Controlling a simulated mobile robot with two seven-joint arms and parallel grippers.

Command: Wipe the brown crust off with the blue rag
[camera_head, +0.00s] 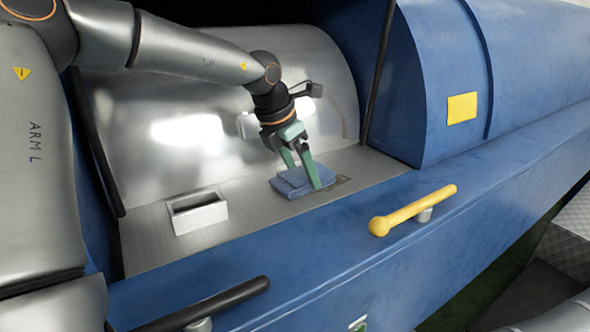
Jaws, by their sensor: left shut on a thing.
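The blue rag (290,184) is a folded cloth lying on the brushed metal ledge inside the open blue machine. My left gripper (306,180) reaches down from the upper left with green fingers and is shut on the rag. The rag appears to rest flat on the ledge. A thin patch of brown crust (343,183) shows on the metal just right of the rag. How much crust lies under the rag is hidden. My right gripper is not in view.
A small open metal box (199,211) stands on the ledge left of the rag. A yellow handle (412,210) and a black handle (208,304) stick out from the blue front edge. A curved steel wall (190,120) closes the back. The ledge between box and rag is clear.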

